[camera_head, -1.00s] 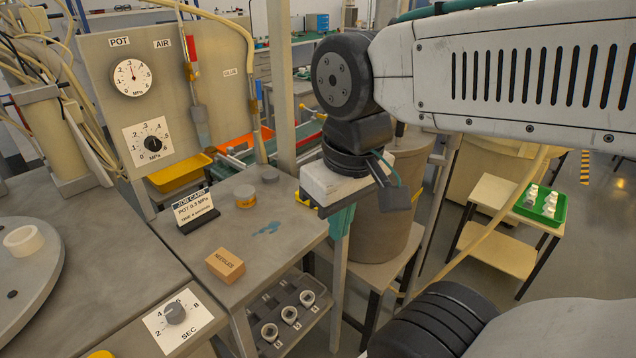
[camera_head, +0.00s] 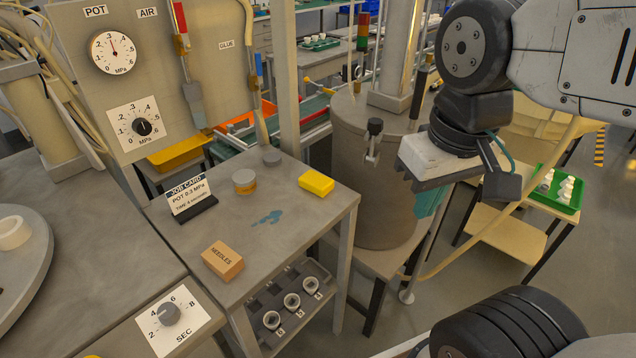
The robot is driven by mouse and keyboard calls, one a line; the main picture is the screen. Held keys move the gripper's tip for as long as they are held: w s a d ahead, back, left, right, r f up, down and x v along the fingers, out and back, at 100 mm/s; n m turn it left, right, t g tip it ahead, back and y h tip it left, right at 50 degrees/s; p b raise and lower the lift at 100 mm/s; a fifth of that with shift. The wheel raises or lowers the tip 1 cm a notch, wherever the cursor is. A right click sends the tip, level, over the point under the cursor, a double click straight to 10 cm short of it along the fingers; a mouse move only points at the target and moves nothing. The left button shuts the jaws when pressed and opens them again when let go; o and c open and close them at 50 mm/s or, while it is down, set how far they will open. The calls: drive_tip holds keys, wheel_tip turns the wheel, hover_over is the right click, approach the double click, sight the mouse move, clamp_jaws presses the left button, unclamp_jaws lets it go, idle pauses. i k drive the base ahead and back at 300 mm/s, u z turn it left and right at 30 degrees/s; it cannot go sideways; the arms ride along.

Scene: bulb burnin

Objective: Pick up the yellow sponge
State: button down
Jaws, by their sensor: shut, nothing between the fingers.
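The yellow sponge (camera_head: 316,182) lies flat near the back right corner of the grey bench (camera_head: 300,215), fully in view. My gripper (camera_head: 428,205) is right of the sponge and apart from it, past the bench's right edge and in front of the large grey pot. Its teal fingers point down and are partly hidden by the gripper body. It is shut and empty.
A round tin (camera_head: 245,182), a grey cap (camera_head: 272,159), a job card stand (camera_head: 190,198) and a needles box (camera_head: 222,261) share the bench top. The grey pot (camera_head: 350,190) stands behind and right of the bench. A green tray (camera_head: 560,195) is farther right.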

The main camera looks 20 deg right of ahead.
sight(318, 184)
drive_tip(key=u, duration=0.05)
drive_tip(key=k, duration=0.45)
drive_tip(key=z, duration=0.75)
drive_tip(key=i, duration=1)
drive_tip(key=u, duration=0.5)
